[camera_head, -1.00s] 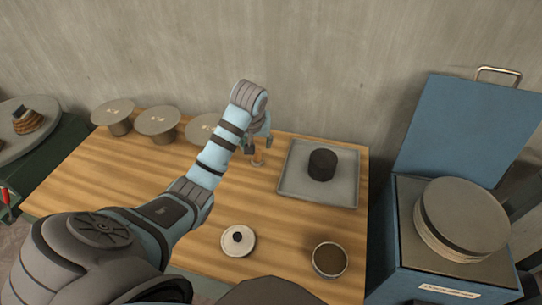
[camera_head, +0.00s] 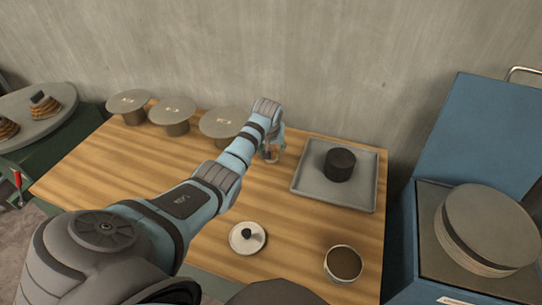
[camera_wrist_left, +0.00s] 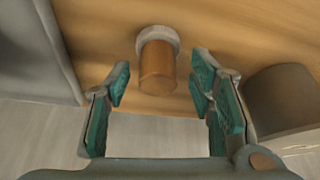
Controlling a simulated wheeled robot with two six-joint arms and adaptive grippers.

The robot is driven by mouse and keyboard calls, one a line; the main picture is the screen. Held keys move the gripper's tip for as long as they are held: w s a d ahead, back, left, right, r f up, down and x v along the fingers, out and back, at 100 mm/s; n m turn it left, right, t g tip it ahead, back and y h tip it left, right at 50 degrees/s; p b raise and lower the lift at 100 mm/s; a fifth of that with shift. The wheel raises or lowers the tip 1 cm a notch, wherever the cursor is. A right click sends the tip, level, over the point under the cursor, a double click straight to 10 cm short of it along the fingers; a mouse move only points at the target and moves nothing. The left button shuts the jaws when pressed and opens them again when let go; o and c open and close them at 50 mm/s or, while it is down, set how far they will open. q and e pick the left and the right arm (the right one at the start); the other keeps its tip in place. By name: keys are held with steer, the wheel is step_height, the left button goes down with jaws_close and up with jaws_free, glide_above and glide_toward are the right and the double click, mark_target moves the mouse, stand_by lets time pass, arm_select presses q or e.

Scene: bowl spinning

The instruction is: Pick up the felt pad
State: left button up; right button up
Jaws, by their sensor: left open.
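The felt pad (camera_wrist_left: 157,42) appears to be the pale round base under a short upright wooden handle (camera_wrist_left: 157,66) in the left wrist view. In the head view it stands on the table left of the grey tray, mostly hidden by my left gripper (camera_head: 272,150). My left gripper also shows in the left wrist view (camera_wrist_left: 162,105). Its teal-padded fingers are apart and empty, and the handle lies just ahead of the gap between the fingertips. My right gripper is not in view.
A grey tray (camera_head: 307,184) holding a dark cylinder (camera_head: 340,164) is close on the right. Several grey pedestals, including the nearest (camera_head: 224,122), stand along the back edge. A pale disc (camera_head: 240,247) with a dark knob and a brown-filled bowl (camera_head: 343,264) sit in front.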

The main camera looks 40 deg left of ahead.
mark_target(271, 147)
arm_select(q)
jaws_close()
step_height(271, 147, up, 20)
steer(key=p, duration=0.3)
steer(key=c, duration=0.8)
jaws_free()
steer(key=c, duration=0.3)
